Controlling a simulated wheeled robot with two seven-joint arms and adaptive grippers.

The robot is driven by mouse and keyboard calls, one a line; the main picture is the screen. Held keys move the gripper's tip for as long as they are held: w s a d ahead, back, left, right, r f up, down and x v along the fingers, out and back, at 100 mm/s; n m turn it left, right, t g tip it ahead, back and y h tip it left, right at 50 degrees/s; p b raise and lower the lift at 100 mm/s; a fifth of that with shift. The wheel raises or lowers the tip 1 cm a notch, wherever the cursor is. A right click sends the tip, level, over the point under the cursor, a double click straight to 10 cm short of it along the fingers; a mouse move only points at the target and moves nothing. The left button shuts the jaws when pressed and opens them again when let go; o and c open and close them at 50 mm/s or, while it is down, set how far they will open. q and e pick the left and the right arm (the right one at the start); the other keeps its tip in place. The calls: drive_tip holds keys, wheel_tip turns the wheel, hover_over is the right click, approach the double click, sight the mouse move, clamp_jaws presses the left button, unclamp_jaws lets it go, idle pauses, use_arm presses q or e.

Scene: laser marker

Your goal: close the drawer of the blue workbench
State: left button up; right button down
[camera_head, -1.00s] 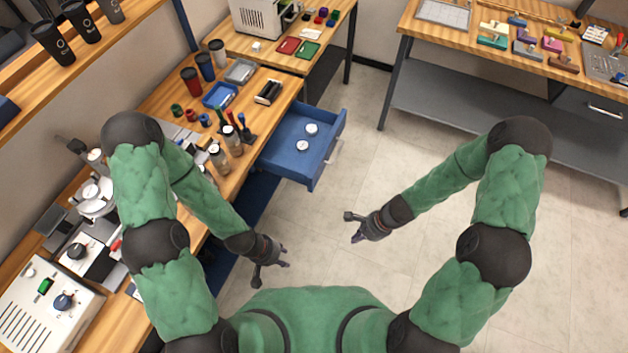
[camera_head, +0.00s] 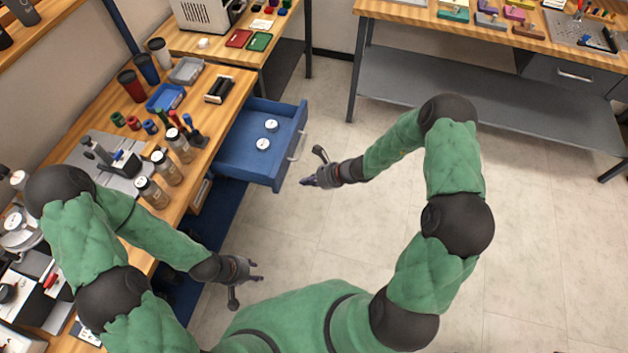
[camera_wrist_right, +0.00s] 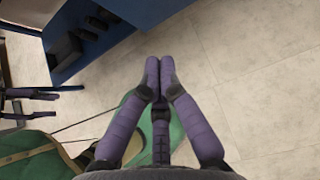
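The blue drawer (camera_head: 238,142) of the workbench (camera_head: 228,92) is pulled out to the right, with two round white items (camera_head: 267,134) inside. Its pale handle (camera_head: 297,146) is on the right-hand front face. My right gripper (camera_head: 306,182) is just below and right of the drawer's front, apart from the handle in the head view. In the right wrist view, its purple fingers (camera_wrist_right: 160,70) meet at the tips with nothing between them. My left gripper (camera_head: 258,270) is lower left over the floor, empty, its fingertips looking apart.
Bottles (camera_head: 166,167), cups (camera_head: 131,85), trays and stamps crowd the wooden worktop. A second bench (camera_head: 470,92) with a grey lower shelf stands at the back right. The tiled floor (camera_head: 350,235) right of the drawer is clear.

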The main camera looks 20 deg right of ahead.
sight(260, 174)
use_arm(q)
drive_tip(key=shift+f+b, duration=0.85)
drive_tip(key=shift+f, duration=0.2)
use_arm(e)
drive_tip(key=shift+w+a+f, duration=0.4)
drive_tip(key=shift+w+a, duration=0.25)
drive_tip(key=shift+a, duration=0.3)
drive_tip(key=shift+w+a+f, duration=0.45)
drive_tip(key=shift+w+a, duration=0.15)
drive_tip(key=shift+a, duration=0.3)
drive_tip(key=shift+w+a+f, duration=0.4)
drive_tip(key=shift+w+a, duration=0.25)
drive_tip(key=shift+a, duration=0.3)
drive_tip(key=shift+a, duration=0.15)
